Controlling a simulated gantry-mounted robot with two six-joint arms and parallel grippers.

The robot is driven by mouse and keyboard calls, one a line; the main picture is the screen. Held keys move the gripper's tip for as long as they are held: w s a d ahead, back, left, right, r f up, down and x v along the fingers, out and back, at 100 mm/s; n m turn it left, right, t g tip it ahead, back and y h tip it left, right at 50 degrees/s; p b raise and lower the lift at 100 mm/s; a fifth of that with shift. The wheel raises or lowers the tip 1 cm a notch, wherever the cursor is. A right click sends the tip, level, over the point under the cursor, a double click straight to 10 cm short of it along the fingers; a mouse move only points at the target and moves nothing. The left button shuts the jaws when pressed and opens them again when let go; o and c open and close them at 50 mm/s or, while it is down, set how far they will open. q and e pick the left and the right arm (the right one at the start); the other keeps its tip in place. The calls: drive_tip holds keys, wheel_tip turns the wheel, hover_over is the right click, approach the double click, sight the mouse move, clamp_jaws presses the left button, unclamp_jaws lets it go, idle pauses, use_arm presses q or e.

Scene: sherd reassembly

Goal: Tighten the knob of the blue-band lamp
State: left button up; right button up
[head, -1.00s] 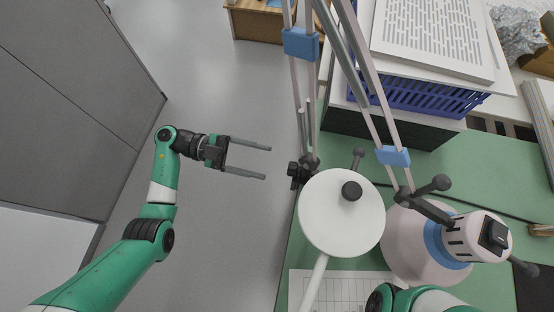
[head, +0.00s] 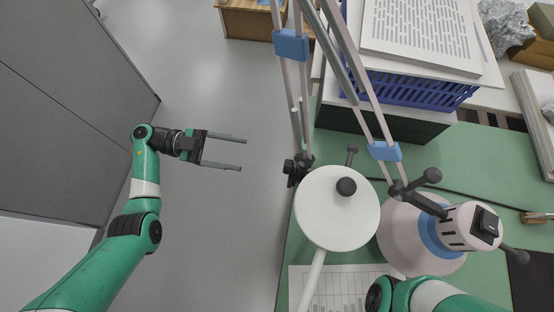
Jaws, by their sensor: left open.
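The blue-band lamp's white head (head: 458,226) with a blue band (head: 432,240) is at the right, over the green table. A dark ball-ended knob (head: 431,176) is at the joint beside this head. My left gripper (head: 242,154) is open and empty over the grey floor, left of the table and well apart from the lamps. A green and white part of my right arm (head: 410,296) shows at the bottom edge; its gripper is out of view.
A white round lamp part (head: 336,218) with a dark knob (head: 346,186) stands near the table's left edge. A dark clamp (head: 297,167) is beside it. A blue crate (head: 410,91) under a white grille is at the back. Paper (head: 340,285) lies in front.

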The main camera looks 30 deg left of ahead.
sight(285, 166)
use_arm(q)
drive_tip(key=w+d+n+b, duration=0.1)
drive_tip(key=d, duration=0.3)
drive_tip(key=d+n+b, duration=0.1)
drive_tip(key=d+n, duration=0.1)
drive_tip(key=d, duration=0.2)
drive_tip(key=w+d+n+b, duration=0.1)
drive_tip(key=d, duration=0.4)
drive_tip(key=shift+w+f+t+b, duration=0.3)
drive_tip(key=shift+w+f+b, duration=0.05)
drive_tip(key=shift+f+b, duration=0.05)
